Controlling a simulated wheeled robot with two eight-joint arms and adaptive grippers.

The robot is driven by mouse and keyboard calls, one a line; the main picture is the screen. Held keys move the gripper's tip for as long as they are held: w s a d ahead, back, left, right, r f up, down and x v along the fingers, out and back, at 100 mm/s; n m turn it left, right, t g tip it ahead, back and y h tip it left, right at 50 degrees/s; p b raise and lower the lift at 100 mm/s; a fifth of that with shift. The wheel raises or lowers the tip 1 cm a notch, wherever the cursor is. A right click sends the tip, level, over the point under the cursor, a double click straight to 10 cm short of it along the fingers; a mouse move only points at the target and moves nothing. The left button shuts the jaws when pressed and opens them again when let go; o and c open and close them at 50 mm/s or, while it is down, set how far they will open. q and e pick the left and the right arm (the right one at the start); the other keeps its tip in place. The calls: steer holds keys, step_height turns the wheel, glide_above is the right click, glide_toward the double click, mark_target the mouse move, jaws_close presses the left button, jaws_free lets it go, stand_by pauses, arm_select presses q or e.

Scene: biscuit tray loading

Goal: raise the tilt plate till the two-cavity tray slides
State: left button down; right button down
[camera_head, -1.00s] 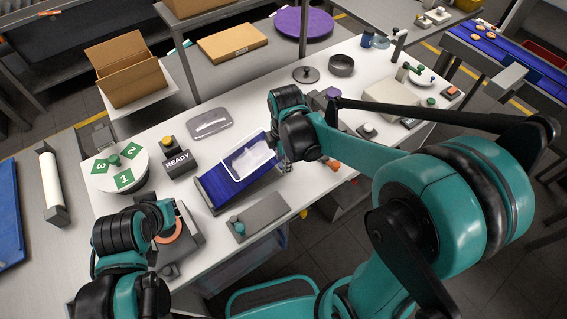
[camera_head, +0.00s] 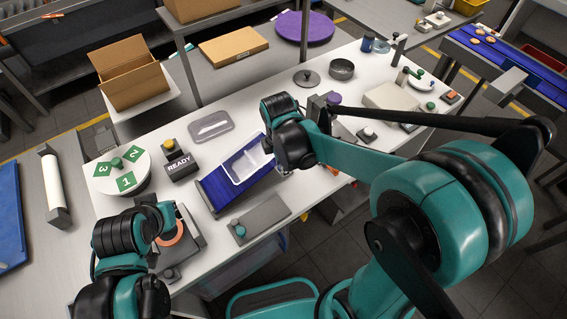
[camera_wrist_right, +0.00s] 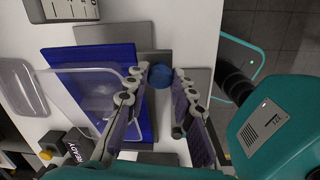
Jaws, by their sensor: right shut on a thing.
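The blue tilt plate (camera_head: 214,192) slopes on the white table, its right end higher than its left. The pale two-cavity tray (camera_head: 232,172) lies on its upper part, tilted with it. In the right wrist view the plate (camera_wrist_right: 118,58) is seen from above, with the see-through tray (camera_wrist_right: 62,84) over it. My right gripper (camera_wrist_right: 160,76) is shut on a round blue knob (camera_wrist_right: 161,72) beside the plate's raised end. In the head view my right wrist hides these fingers. My left arm is at the lower left; its fingers cannot be made out.
A READY sign block (camera_head: 180,166) and a clear lid (camera_head: 210,125) stand behind the plate. A grey block with a green knob (camera_head: 262,217) lies in front. A round white stand with numbered green cards (camera_head: 145,165) is at left.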

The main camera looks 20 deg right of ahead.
steer(key=c, duration=1.5)
jaws_free()
steer(key=shift+c, duration=0.2)
step_height(320, 180, up, 12)
steer(key=s, duration=0.1)
steer(key=shift+a, duration=0.3)
steer(key=shift+f, duration=0.15)
